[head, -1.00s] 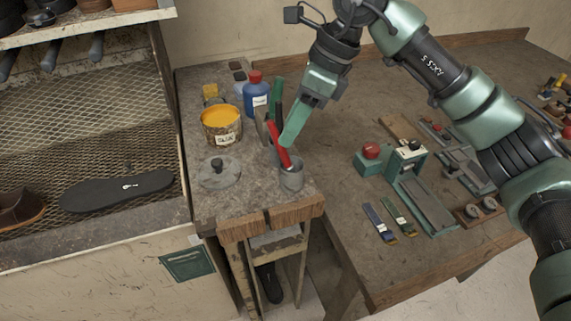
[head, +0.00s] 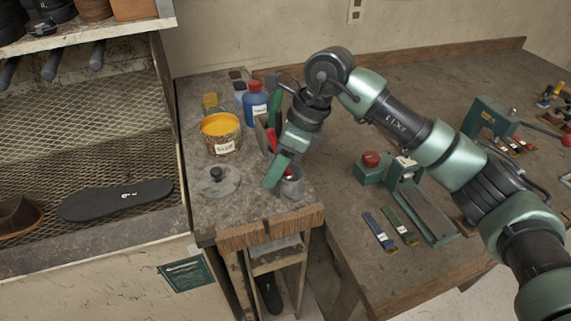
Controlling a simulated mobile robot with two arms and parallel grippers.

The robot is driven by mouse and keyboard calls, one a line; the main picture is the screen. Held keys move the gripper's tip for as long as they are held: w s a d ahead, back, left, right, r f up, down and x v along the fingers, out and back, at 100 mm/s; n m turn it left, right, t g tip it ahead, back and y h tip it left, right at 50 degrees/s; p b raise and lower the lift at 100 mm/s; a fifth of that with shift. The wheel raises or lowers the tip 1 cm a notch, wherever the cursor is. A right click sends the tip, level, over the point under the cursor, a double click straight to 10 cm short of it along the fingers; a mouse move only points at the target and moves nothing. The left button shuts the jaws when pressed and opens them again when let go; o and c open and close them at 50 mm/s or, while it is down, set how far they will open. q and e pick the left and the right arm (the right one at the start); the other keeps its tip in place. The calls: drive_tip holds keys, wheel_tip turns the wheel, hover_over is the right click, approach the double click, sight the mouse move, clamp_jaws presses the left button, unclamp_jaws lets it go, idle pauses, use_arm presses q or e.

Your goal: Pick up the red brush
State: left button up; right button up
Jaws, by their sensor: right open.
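My right gripper (head: 273,180) points down in front of the brush at the cup's left side. Its jaws are open, seen nearly edge-on. I cannot tell whether the brush lies between the fingers. My left gripper is not in view.
An orange glue can (head: 221,134), a blue bottle (head: 255,103) and a green-handled tool (head: 275,105) stand behind. A round lid (head: 217,182) lies left of the cup. A red-topped green device (head: 371,168) is on the right table.

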clamp_jaws()
drive_tip(key=shift+r, duration=0.15)
wheel_tip(320, 180, up, 20)
drive_tip(key=b, duration=0.2)
idle(0.5)
